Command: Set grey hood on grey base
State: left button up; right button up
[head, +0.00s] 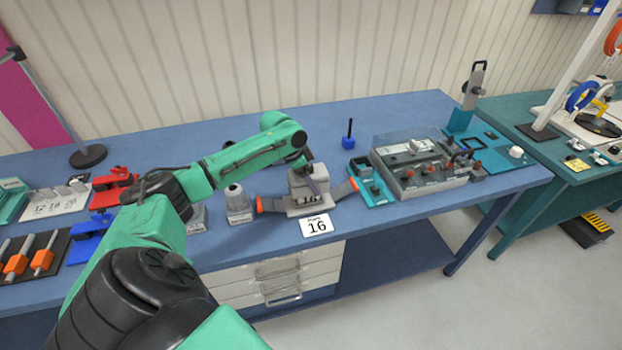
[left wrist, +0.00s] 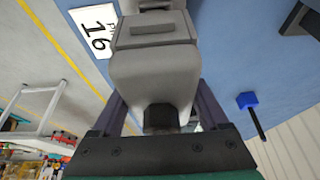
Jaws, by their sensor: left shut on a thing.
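The grey hood (head: 305,178) is between the fingers of my left gripper (head: 312,172), which is shut on it. In the left wrist view the hood (left wrist: 155,70) fills the middle, with a dark finger of my left gripper (left wrist: 160,108) on each side. The grey base (head: 306,206) stands on the blue bench directly under the hood, with orange-tipped dark levers spread to its left and right. In the left wrist view part of the base (left wrist: 157,6) shows at the top edge. I cannot tell whether the hood touches the base. My right gripper is not in view.
A white card reading 16 (head: 316,225) lies in front of the base. A teal tray (head: 372,186) and a grey block of connectors (head: 425,166) are to the right. A blue-based post (head: 348,140) stands behind.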

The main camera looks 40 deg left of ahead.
pick_arm(q)
jog(key=shift+s+r, duration=0.1)
jog(key=shift+r, duration=0.1)
jog(key=shift+f, duration=0.1)
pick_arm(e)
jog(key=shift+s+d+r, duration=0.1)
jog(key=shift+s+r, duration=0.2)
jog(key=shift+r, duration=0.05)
pick_arm(q)
jog(key=shift+f, duration=0.1)
jog(key=shift+f+b, duration=0.5)
jog(key=shift+f, duration=0.75)
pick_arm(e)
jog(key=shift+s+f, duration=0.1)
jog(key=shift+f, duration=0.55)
pick_arm(q)
jog(key=shift+f, duration=0.15)
jog(key=shift+f+b, duration=0.65)
jog(key=shift+f, duration=0.5)
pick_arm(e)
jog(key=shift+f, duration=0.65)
